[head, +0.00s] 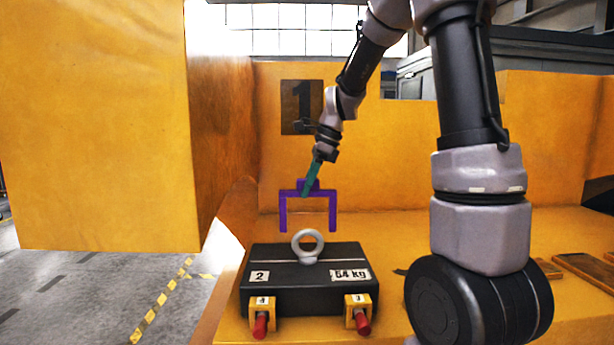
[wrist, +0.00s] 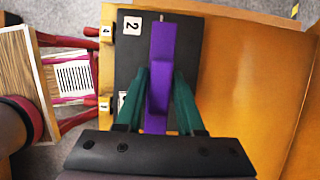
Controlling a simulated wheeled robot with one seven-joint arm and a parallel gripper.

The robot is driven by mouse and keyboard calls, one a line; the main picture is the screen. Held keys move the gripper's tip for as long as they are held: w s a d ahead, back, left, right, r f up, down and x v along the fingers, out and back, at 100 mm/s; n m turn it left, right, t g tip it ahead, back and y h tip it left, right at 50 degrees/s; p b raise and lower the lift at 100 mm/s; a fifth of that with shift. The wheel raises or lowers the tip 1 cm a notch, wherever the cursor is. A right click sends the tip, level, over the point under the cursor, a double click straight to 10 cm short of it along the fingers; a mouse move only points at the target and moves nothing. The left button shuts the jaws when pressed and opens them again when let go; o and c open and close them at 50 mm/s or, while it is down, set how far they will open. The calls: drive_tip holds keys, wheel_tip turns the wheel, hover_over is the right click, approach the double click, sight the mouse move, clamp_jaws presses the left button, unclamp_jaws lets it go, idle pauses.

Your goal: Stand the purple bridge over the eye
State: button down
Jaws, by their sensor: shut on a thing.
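The purple bridge (head: 307,192) is an upside-down U with two legs and a small block on top. My gripper (head: 311,180) is shut on that top block and holds the bridge upright in the air. In the wrist view the bridge (wrist: 160,65) lies between the green fingers (wrist: 158,100). The eye (head: 308,246) is a pale grey ring standing on a black casting (head: 305,284) marked 2 and 54 kg. In the head view the bridge's legs appear above the casting, on both sides of the ring, with their ends apart from the casting. In the wrist view the eye is hidden.
Two yellow blocks with red pins (head: 261,316) (head: 358,313) sit at the casting's front. A big yellow block (head: 100,125) stands at the left, and a yellow wall (head: 380,160) marked 1 rises behind. Wooden pieces (head: 585,270) lie at the right.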

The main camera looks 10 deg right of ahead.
sight(319, 191)
drive_tip(key=shift+f, duration=4.5)
drive_tip(key=shift+c, duration=2.2)
unclamp_jaws()
drive_tip(key=v, duration=0.9)
drive_tip(key=shift+d+r, duration=0.15)
drive_tip(key=shift+r, duration=0.2)
drive_tip(key=shift+d+r, duration=0.2)
drive_tip(key=shift+r, duration=0.25)
